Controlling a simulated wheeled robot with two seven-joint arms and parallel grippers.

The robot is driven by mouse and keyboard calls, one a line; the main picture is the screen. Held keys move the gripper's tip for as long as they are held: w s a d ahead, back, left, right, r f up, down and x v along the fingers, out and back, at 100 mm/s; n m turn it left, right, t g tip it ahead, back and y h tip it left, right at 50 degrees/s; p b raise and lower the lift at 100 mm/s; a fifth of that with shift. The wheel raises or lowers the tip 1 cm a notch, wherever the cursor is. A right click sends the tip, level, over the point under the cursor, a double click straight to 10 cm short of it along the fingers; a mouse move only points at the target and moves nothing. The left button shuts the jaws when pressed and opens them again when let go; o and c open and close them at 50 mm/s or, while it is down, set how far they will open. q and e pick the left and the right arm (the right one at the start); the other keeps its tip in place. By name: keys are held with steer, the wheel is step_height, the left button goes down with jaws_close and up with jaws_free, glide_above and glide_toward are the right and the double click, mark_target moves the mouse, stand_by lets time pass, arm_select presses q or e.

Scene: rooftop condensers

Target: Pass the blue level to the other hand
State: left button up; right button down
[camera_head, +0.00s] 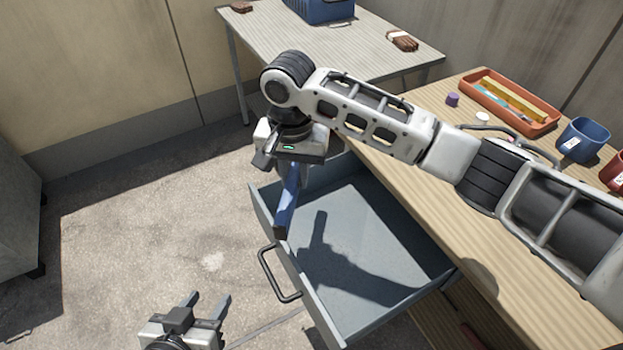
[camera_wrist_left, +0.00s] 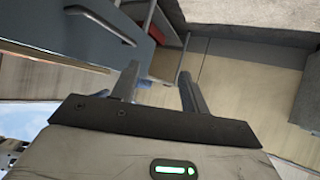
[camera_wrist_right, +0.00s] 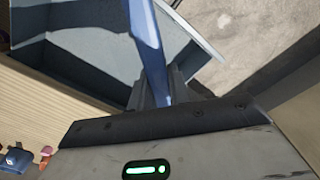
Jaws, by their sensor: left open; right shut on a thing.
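The blue level (camera_head: 287,200) hangs down from my right gripper (camera_head: 292,165), long and narrow, beside the left wall of the open drawer. My right gripper is shut on it, and in the right wrist view the level (camera_wrist_right: 147,45) runs out from between the fingers (camera_wrist_right: 162,92). My left gripper (camera_head: 206,305) is open and empty, low over the concrete floor, left of the drawer handle and apart from the level. In the left wrist view its fingers (camera_wrist_left: 158,88) stand apart with nothing between them.
The open grey drawer (camera_head: 370,250) is empty, with a black handle (camera_head: 279,275). The wooden workbench (camera_head: 440,225) holds an orange tray (camera_head: 545,128), a blue cup (camera_head: 583,138) and a purple cap (camera_head: 452,99). A back table (camera_head: 340,50) carries a blue crate (camera_head: 320,10) and a brush (camera_head: 403,41).

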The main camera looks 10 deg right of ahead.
steer(key=shift+a, duration=0.1)
arm_select(q)
steer(key=w+d+r+m+t, duration=0.1)
steer(key=w+d+r+m, duration=0.3)
steer(key=m, duration=0.5)
steer(key=w+d+r+m, duration=0.1)
steer(key=d+r+m, duration=0.3)
steer(key=m, duration=0.5)
steer(key=w+d+r+m+t, duration=0.1)
steer(key=w+d+r+m, duration=0.15)
steer(key=r+m, duration=0.55)
steer(key=m, duration=1.1)
glide_toward(290, 208)
steer(key=a, duration=0.1)
steer(key=shift+h, duration=0.5)
steer(key=x, duration=0.6)
steer(key=f+x, duration=0.1)
steer(key=x, duration=0.4)
steer(key=shift+w+f, duration=0.1)
steer(key=shift+f, duration=0.05)
